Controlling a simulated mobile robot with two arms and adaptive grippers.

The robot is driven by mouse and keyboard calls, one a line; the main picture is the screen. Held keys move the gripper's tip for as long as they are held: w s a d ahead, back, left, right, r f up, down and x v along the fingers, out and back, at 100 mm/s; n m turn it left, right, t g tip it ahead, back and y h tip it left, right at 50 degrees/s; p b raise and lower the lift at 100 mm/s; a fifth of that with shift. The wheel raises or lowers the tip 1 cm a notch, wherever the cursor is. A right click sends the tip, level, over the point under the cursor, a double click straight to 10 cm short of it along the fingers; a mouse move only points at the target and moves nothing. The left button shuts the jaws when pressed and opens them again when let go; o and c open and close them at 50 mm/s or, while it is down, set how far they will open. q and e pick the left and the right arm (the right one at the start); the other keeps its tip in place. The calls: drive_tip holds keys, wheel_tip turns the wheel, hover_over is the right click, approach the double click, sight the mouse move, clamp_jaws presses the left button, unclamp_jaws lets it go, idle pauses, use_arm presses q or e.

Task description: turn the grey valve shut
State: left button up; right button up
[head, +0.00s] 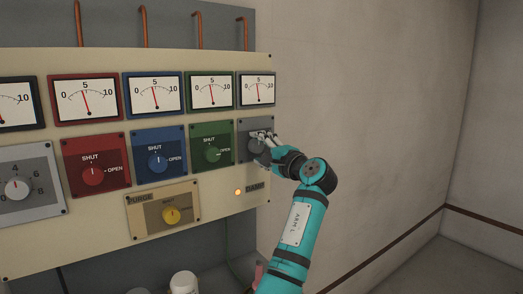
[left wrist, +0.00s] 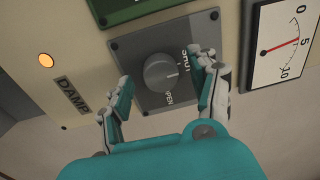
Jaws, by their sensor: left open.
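The grey valve is a round grey knob (left wrist: 160,70) on a grey plate (left wrist: 124,48) with SHUT and OPEN labels. In the left wrist view its white mark points right and slightly down, between the two labels. My left gripper (left wrist: 163,76) is open, with one finger on each side of the knob. I see gaps between the fingers and the knob, and cannot tell any contact. In the head view my left gripper (head: 261,140) covers the knob and much of the grey plate (head: 246,125). My right gripper is not in view.
Red (head: 92,176), blue (head: 157,162) and green (head: 213,155) knobs sit left of the grey plate. A yellow PURGE knob (head: 171,215) is lower. A lit DAMP lamp (head: 238,192) is below the grey plate. A gauge (head: 258,89) is above it.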

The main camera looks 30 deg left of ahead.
use_arm(q)
drive_tip(key=shift+d, duration=0.1)
drive_tip(key=v, duration=1.1)
drive_tip(key=shift+s+d, duration=0.25)
drive_tip(key=shift+d, duration=0.1)
drive_tip(key=shift+f, duration=0.15)
